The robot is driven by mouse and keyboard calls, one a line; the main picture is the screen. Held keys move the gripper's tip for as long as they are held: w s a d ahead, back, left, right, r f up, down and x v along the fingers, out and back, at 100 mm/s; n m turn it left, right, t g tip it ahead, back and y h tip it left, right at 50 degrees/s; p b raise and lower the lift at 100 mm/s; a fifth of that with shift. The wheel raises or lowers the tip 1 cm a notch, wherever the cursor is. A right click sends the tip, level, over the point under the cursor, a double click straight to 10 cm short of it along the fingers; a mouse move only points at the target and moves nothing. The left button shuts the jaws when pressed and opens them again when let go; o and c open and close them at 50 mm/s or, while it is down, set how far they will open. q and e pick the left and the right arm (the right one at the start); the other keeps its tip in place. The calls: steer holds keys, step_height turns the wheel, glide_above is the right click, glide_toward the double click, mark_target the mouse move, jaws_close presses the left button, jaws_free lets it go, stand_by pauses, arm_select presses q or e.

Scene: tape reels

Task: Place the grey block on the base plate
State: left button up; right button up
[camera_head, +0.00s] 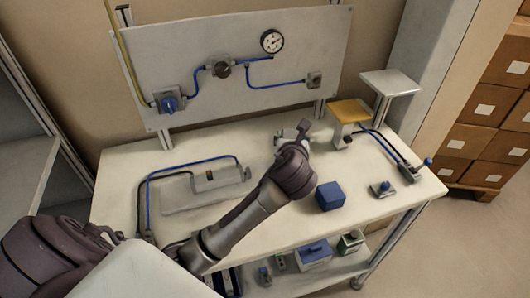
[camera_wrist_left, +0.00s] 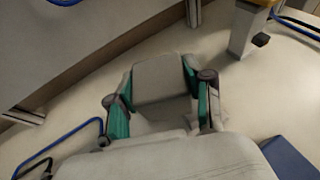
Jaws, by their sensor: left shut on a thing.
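The grey block (camera_wrist_left: 160,78) sits between the two green-padded fingers of my left gripper (camera_wrist_left: 160,95) in the left wrist view. The left gripper is shut on it. In the head view my left gripper (camera_head: 292,134) is over the back middle of the white table, and my wrist hides most of the block. A flat pale grey plate (camera_head: 190,206), which looks like the base plate, lies on the table to the left of the gripper. My right gripper is not in view.
A blue block (camera_head: 330,196) stands right of my forearm. A yellow-topped stand (camera_head: 349,111) is just right of the gripper. Blue and black hoses run by the plate. A panel with a gauge (camera_head: 272,41) stands behind. Small fittings (camera_head: 382,188) lie at the right.

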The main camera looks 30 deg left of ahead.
mark_target(266, 153)
arm_select(q)
steer(key=a+f, duration=0.1)
steer(key=w+a+f, duration=0.1)
steer(key=a, duration=0.1)
steer(key=a+f, duration=0.1)
steer(key=a, duration=0.1)
steer(key=shift+w+a, duration=0.15)
steer(key=shift+w, duration=0.05)
steer(key=a+f, duration=0.1)
steer(key=w+a+f, duration=0.1)
steer(key=a, duration=0.1)
steer(key=shift+w+f+p, duration=0.1)
steer(key=shift+w+p, duration=0.1)
steer(key=shift+p, duration=0.15)
steer(key=shift+w+a+f, duration=0.45)
steer(key=shift+a+f, duration=0.05)
steer(key=shift+a, duration=0.25)
steer(key=shift+f, duration=0.3)
step_height(266, 153, down, 2)
steer(key=shift+f, duration=0.8)
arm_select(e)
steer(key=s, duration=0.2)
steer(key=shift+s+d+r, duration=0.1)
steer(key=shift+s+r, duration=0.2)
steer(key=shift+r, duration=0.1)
arm_select(q)
steer(key=shift+f, duration=0.1)
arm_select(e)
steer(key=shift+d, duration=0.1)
